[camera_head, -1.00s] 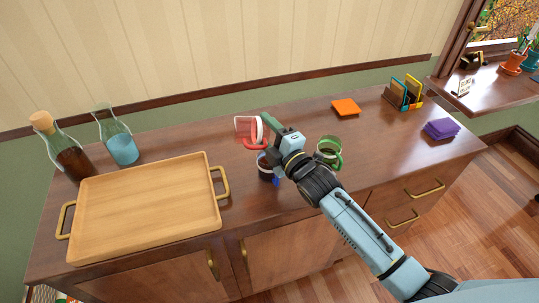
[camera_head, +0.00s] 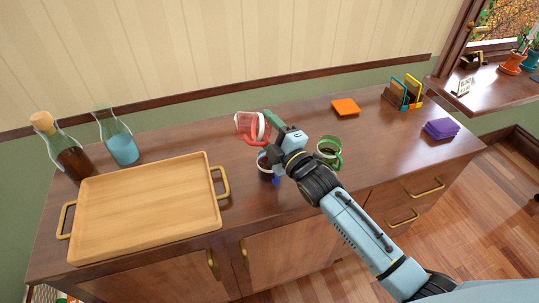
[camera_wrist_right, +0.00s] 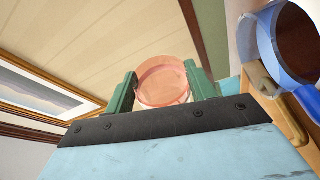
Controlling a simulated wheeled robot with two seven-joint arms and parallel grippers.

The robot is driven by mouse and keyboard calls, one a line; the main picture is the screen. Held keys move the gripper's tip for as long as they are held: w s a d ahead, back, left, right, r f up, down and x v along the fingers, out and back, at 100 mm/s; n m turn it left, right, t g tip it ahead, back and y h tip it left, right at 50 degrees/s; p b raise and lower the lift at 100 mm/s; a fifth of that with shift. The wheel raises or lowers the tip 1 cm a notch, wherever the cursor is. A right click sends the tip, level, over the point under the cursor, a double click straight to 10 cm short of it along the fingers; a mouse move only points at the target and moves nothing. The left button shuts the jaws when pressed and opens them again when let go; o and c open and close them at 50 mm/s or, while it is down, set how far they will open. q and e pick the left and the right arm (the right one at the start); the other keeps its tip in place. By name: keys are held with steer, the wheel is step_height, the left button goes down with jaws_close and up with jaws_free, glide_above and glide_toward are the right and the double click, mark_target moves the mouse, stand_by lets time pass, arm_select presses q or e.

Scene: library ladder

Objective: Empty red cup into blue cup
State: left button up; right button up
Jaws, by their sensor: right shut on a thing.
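My right gripper (camera_head: 270,132) is shut on the translucent red cup (camera_head: 247,125) and holds it tilted, above and a little left of the blue cup (camera_head: 275,180). The red cup also shows between the two green fingers in the right wrist view (camera_wrist_right: 163,82); I see no liquid in it. The blue cup stands on the cabinet top, partly hidden by my gripper. In the right wrist view its inside (camera_wrist_right: 296,42) looks dark brown. My left gripper is not in view.
A green cup (camera_head: 329,148) stands close to the right of my right wrist. A wooden tray (camera_head: 150,205) with brass handles lies at left, with two bottles behind it. An orange coaster (camera_head: 345,107) and purple stack (camera_head: 440,128) lie at right.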

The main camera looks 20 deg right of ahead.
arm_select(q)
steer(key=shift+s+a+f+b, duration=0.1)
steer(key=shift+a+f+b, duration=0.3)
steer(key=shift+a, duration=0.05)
arm_select(e)
steer(key=shift+d+f+m+t, duration=0.15)
steer(key=shift+m+t, duration=0.25)
steer(key=shift+m, duration=0.5)
stand_by(0.3)
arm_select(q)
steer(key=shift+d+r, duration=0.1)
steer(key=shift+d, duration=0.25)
arm_select(e)
steer(key=shift+d+r+m, duration=0.2)
steer(key=shift+r+m, duration=0.25)
steer(key=shift+m, duration=0.05)
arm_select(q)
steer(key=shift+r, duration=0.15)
arm_select(e)
steer(key=shift+r+m+t+h, duration=0.3)
steer(key=shift+m, duration=0.1)
stand_by(0.4)
steer(key=shift+d, duration=0.1)
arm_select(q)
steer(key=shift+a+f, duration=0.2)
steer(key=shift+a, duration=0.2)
arm_select(e)
steer(key=shift+f+m, duration=0.1)
steer(key=shift+m, duration=0.4)
